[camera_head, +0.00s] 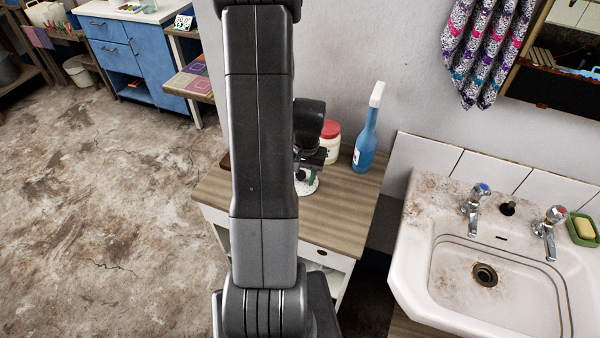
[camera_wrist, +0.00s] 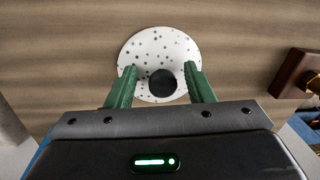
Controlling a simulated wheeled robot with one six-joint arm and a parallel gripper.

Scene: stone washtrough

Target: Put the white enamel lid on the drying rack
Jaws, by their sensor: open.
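The white enamel lid (camera_wrist: 160,48) has dark speckles and a black round knob (camera_wrist: 162,83). It lies flat on the wooden top of a small cabinet; in the head view only part of its white rim (camera_head: 308,188) shows below my gripper. My gripper (camera_wrist: 160,72) is open, with its green fingers on either side of the knob and a gap to each side of it. It points down at the lid, and in the head view my gripper (camera_head: 306,172) is partly hidden behind my arm. I cannot make out a drying rack in either view.
A red-capped jar (camera_head: 330,140) and a blue spray bottle (camera_head: 367,135) stand behind the lid on the cabinet top (camera_head: 345,205). A dark wooden block with brass (camera_wrist: 296,73) is at the right in the wrist view. A stained sink (camera_head: 430,230) is to the right.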

